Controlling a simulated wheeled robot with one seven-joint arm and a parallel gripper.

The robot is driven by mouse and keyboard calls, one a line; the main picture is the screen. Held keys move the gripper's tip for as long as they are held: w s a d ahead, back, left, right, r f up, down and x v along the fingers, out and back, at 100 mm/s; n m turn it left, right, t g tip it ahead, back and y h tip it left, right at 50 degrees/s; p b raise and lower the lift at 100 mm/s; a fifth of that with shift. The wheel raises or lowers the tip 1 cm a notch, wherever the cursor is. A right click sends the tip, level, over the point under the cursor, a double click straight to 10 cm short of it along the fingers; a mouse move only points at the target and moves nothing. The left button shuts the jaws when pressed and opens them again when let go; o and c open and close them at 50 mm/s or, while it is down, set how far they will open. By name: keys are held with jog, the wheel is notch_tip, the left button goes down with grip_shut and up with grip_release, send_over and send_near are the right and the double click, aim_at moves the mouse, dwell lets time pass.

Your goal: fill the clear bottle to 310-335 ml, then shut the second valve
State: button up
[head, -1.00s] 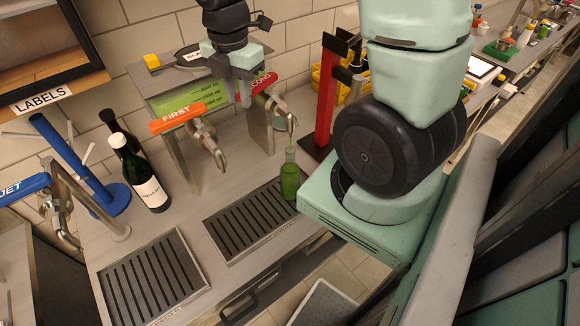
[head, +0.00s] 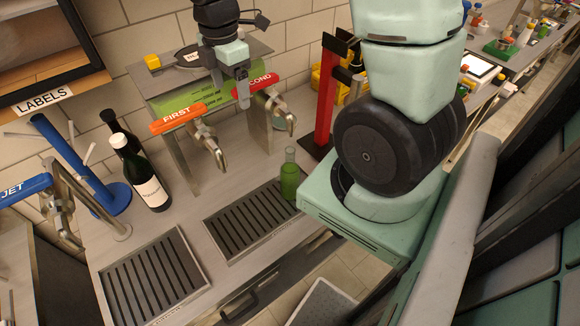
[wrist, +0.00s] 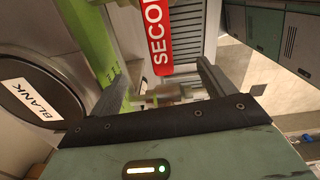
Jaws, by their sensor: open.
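The clear bottle (head: 289,182) stands upright on the right end of the drip grate, below the second tap (head: 284,112). It holds green liquid up to about its shoulder; I cannot read its volume. No stream shows between spout and bottle. The red second valve lever (head: 258,87) lies in line with the orange first one. My gripper (head: 242,98) is open at the left end of the red lever. In the wrist view, the red lever (wrist: 158,35) shows beyond and between my spread fingers (wrist: 160,85), not gripped.
The orange first tap (head: 178,118) stands left of the second. Dark wine bottles (head: 146,180), a blue stand (head: 85,175) and a blue-handled tap (head: 25,186) are further left. A red post (head: 326,95) stands to the right.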

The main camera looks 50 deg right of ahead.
notch_tip(320, 180, up, 7)
jog(key=p, duration=0.5)
jog(key=shift+f+p, duration=0.15)
jog(key=shift+p, duration=0.25)
jog(key=shift+r+b, duration=0.3)
jog(key=shift+r, duration=0.25)
notch_tip(320, 180, up, 16)
jog(key=b, duration=0.4)
jog(key=shift+r, duration=0.15)
